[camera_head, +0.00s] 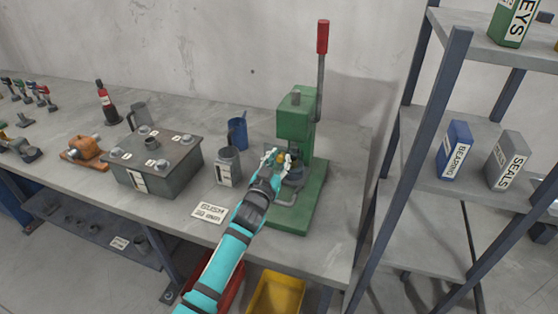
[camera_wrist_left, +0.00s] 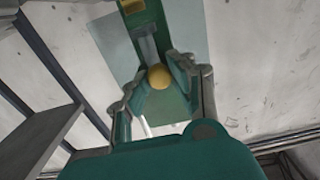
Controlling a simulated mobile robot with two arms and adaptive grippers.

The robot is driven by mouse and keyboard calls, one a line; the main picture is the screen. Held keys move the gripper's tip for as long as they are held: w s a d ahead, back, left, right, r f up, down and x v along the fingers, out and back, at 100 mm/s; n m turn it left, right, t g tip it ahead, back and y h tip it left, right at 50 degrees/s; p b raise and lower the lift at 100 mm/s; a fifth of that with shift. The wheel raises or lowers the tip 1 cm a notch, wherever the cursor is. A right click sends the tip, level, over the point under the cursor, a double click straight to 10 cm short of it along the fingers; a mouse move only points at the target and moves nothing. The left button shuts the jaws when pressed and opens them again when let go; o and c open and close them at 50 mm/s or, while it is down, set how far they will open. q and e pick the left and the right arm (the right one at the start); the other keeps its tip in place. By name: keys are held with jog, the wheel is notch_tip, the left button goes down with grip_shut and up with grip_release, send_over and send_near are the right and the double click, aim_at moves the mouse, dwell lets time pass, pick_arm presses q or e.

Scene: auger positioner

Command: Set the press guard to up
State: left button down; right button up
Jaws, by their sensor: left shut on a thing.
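The green arbor press (camera_head: 296,116) stands on the workbench with its red-handled lever (camera_head: 321,50) pointing up. My left gripper (camera_head: 276,157) reaches to the front of the press, below its head. In the left wrist view its two fingers stand on either side of a yellow ball knob (camera_wrist_left: 159,76) and are shut on it. The knob also shows small between the fingers in the head view (camera_head: 281,158). A pale see-through panel, which looks like the press guard (camera_wrist_left: 190,32), shows behind the knob. My gripper partly hides the guard in the head view. My right gripper is out of view.
A grey metal mug (camera_head: 228,167), a blue cup (camera_head: 237,132) and a label card (camera_head: 209,212) are left of the press. A grey box fixture (camera_head: 157,163) stands further left. A shelf rack (camera_head: 447,110) is at right; a yellow bin (camera_head: 277,293) is below the bench.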

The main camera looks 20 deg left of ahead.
pick_arm(q)
jog(key=shift+r, duration=0.1)
notch_tip(320, 180, up, 9)
jog(key=p, duration=0.7)
jog(key=shift+r, duration=0.1)
jog(key=shift+w, duration=0.1)
jog(key=c, duration=1.3)
grip_release()
jog(key=shift+o, duration=1)
jog(key=shift+f, duration=0.2)
jog(key=s, duration=1.2)
jog(key=shift+a, duration=0.25)
